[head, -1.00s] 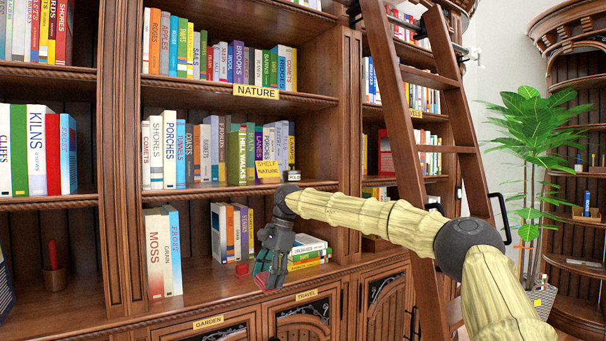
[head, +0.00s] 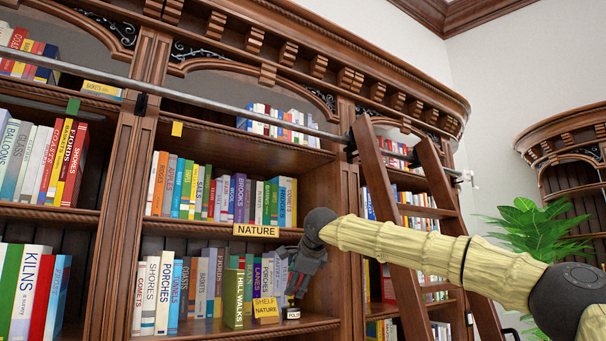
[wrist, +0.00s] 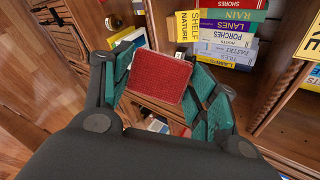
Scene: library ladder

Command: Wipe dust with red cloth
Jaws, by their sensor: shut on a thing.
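My gripper (head: 296,290) is in front of the right end of the middle bay's shelf, beside the upright post. In the wrist view my gripper (wrist: 162,92) is shut on the red cloth (wrist: 160,82), a flat red pad held between the teal finger pads. The cloth is hidden in the head view. I cannot make out any dust on the shelf boards.
A wooden ladder (head: 395,230) leans at the right. A leafy plant (head: 540,232) stands beyond it.

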